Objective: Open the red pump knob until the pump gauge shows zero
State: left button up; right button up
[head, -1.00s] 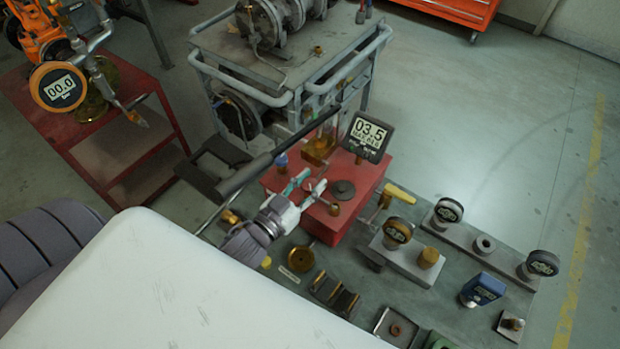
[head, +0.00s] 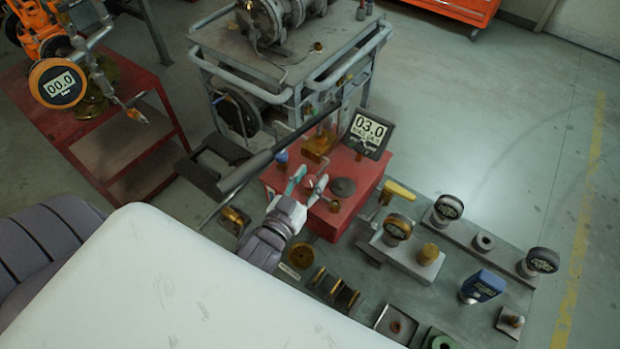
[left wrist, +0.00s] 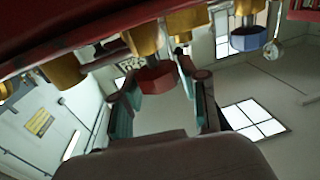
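The red pump knob (left wrist: 157,79) shows in the left wrist view beneath brass fittings. The pump gauge (head: 366,134), a dark square display on the block, reads 03.0. My right gripper is not in view.
A black pump lever (head: 262,160) slants above my left gripper. A brass valve with a yellow handle (head: 398,192) and several small gauges stand on the bench to the right. An orange gauge (head: 58,84) at the far left reads 00.0. Open floor lies at the right.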

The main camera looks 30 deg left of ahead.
pick_arm(q)
jog(key=shift+o, duration=1)
jog(key=shift+s, duration=0.1)
jog(key=s, duration=1.2)
jog(key=shift+w, duration=0.1)
